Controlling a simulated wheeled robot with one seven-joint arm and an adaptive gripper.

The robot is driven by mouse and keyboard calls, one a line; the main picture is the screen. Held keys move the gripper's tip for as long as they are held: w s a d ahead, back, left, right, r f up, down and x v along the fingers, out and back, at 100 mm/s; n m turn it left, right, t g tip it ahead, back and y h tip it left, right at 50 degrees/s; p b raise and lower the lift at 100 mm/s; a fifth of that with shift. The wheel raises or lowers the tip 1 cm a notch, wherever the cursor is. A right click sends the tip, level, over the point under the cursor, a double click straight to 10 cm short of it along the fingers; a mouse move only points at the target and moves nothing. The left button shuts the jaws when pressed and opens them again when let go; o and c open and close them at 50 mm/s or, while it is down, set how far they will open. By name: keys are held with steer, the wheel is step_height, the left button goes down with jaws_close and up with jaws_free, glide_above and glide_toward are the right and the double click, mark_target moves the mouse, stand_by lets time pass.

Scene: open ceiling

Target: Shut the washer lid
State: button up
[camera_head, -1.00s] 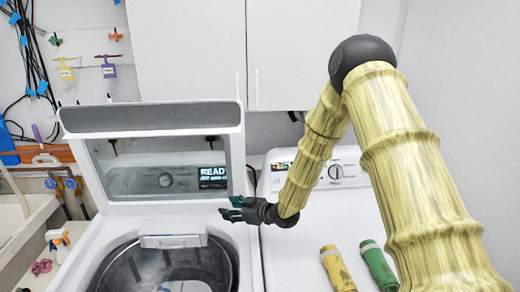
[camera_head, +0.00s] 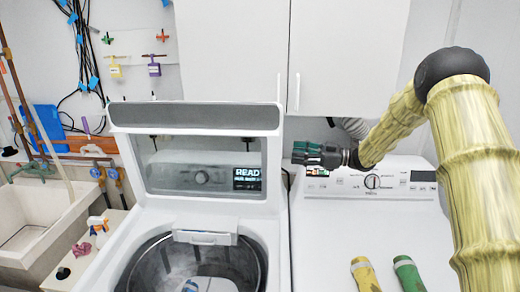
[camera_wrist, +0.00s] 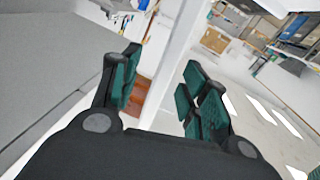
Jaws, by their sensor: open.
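The washer lid (camera_head: 196,116) stands raised, nearly upright, at the back of the top-loading washer (camera_head: 262,228). Its glass window shows the panel behind, with a "READY" display. The drum opening (camera_head: 200,262) below is uncovered, with something white and blue inside. My gripper (camera_head: 305,154) is to the right of the lid's right edge, near the dryer's panel, apart from the lid. In the wrist view my gripper's green-padded fingers (camera_wrist: 155,92) are spread and hold nothing. A pale strip runs between them; I cannot tell what it is.
A white dryer (camera_head: 330,220) stands to the right, with yellow (camera_head: 364,274) and green (camera_head: 408,272) rolled items on top. White cabinets (camera_head: 345,60) hang above the machines. A sink (camera_head: 32,228) and a spray bottle (camera_head: 98,226) are at the left.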

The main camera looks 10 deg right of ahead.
steer(key=w+a+r+n+g+p, duration=0.1)
steer(key=a+p, duration=0.4)
steer(key=a, duration=0.5)
steer(key=shift+w+a+r+g+y+p, duration=0.15)
steer(key=shift+w+a+g+y+p, duration=0.15)
steer(key=shift+w+g, duration=0.4)
steer(key=shift+d, duration=0.1)
jaws_close()
